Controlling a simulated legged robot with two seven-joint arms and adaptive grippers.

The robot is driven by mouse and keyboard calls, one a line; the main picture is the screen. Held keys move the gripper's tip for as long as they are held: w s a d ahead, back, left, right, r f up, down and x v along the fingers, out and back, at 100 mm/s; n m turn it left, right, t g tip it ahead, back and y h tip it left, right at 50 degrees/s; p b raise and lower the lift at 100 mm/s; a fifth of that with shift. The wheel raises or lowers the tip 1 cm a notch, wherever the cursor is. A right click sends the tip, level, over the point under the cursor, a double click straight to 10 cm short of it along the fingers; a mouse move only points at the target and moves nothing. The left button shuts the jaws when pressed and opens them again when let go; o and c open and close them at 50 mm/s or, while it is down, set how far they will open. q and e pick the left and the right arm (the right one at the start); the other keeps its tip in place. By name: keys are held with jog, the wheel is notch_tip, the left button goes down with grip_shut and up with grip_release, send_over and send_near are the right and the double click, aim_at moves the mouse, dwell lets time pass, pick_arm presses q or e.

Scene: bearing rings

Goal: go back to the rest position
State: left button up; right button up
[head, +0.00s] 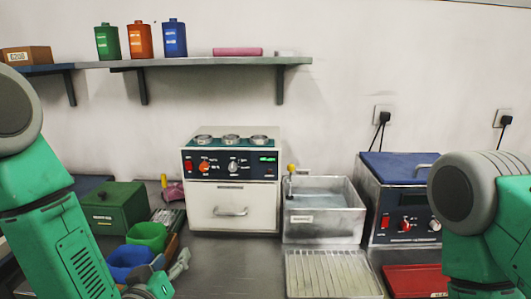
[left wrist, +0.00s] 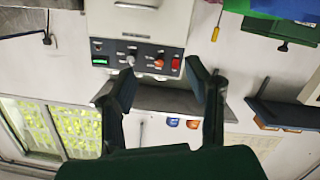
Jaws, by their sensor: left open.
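My left gripper (head: 172,268) shows at the lower left of the head view, partly cut off by the bottom edge, beside the blue bin. In the left wrist view the two fingers of the left gripper (left wrist: 160,72) stand apart with nothing between them. My right arm comes in at the right edge of the head view; its gripper is out of frame. A white machine (head: 232,195) with a dark control panel stands mid-counter, with several metal ring shapes (head: 231,139) on top. In the left wrist view the machine (left wrist: 140,20) appears upside down beyond the fingers.
Blue bin (head: 128,258), green bin (head: 147,236) and green box (head: 112,208) crowd the left. A metal basin (head: 323,222), ribbed tray (head: 330,275), blue-lidded unit (head: 398,168) and red tray (head: 415,280) stand right. A shelf (head: 210,62) holds bottles. Counter before the machine is clear.

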pick_arm(q)
jog(key=s+a+f+m+g, duration=0.25)
jog(key=s+f+g, duration=0.65)
jog(key=s+f, duration=0.8)
jog(key=s+a+f+g, duration=0.2)
jog(key=s+f+g, duration=0.1)
jog(key=s, duration=0.5)
jog(key=s+a+f+m+g+y+b, duration=0.1)
jog(key=s+a+f+g, duration=0.2)
jog(key=s, duration=0.5)
jog(key=shift+a+f+g, duration=0.25)
jog(key=shift+f+g, duration=0.05)
jog(key=shift+f, duration=0.45)
jog(key=shift+w, duration=0.1)
